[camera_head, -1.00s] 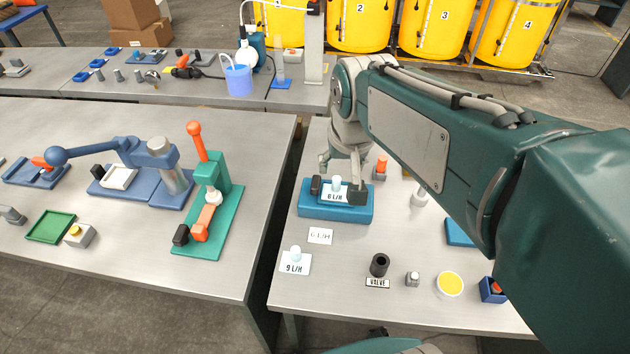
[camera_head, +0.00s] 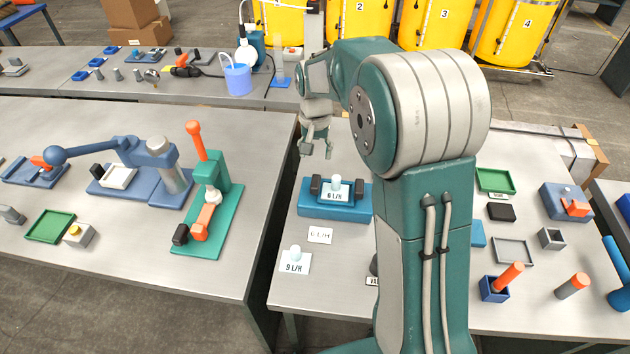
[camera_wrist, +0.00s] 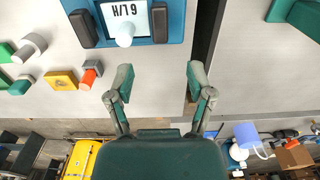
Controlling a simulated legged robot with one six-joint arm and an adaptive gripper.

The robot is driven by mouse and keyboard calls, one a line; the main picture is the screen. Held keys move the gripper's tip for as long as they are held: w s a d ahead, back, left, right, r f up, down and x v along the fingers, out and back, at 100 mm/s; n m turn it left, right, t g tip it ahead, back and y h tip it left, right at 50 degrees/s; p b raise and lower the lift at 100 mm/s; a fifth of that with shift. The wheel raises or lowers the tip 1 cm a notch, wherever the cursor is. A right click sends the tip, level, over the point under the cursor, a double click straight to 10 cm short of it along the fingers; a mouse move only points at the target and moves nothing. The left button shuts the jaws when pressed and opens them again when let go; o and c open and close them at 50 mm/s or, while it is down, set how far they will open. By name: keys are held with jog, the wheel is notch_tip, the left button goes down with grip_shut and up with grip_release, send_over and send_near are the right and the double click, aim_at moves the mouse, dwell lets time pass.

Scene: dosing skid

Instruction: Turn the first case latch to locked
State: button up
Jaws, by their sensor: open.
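A blue case (camera_head: 313,208) holds a 6 L/H card (camera_head: 335,195) with a pale knob. Dark latches flank the card, a left latch (camera_head: 316,185) and a right latch (camera_head: 358,187); both appear upright. The case (camera_wrist: 177,20) is also in the wrist view, upside down, with dark latches (camera_wrist: 82,28) and (camera_wrist: 159,22) at the top. My gripper (camera_head: 316,150) is open and empty, behind the case and apart from it. In the wrist view my gripper (camera_wrist: 159,82) has its fingers spread over bare table and the gap beside it.
A 6 L/H label (camera_head: 320,236) and a 9 L/H plate (camera_head: 296,262) lie in front of the case. My arm hides the table's middle. Left across a gap, a table holds a green toggle clamp (camera_head: 212,190) and a blue lever fixture (camera_head: 150,165). Yellow drums (camera_head: 430,25) stand behind.

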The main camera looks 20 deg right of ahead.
aim_at(315, 181)
notch_tip(315, 181, down, 11)
jog(key=shift+w+f, duration=0.1)
dwell(0.4)
grip_shut()
